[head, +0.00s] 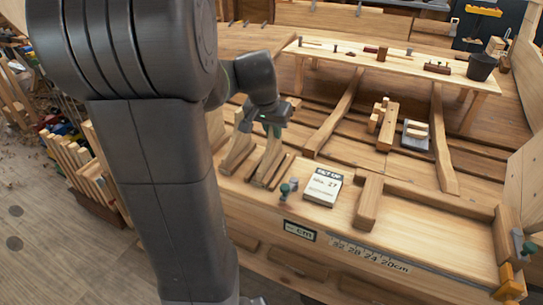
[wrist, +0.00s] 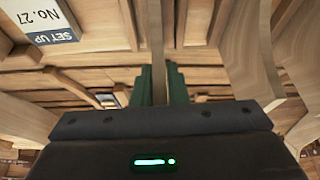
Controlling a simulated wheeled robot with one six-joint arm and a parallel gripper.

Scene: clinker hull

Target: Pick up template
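Thin upright wooden boards with curved edges stand on the near bench at the left in the head view. I take the one under my gripper as the template (head: 267,160). My gripper (head: 271,126) is at its upper end, partly hidden by my arm. In the wrist view the template (wrist: 156,45) runs edge-on between the two green fingers of my gripper (wrist: 159,85). The fingers are close together, one on each side of the board, with little or no gap. The template's lower part is hidden in the wrist view.
Another upright board (head: 238,152) stands just left. A wooden block (head: 368,200) and a cm scale (head: 368,254) are further right. A raised plank with tools (head: 400,62) stands behind.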

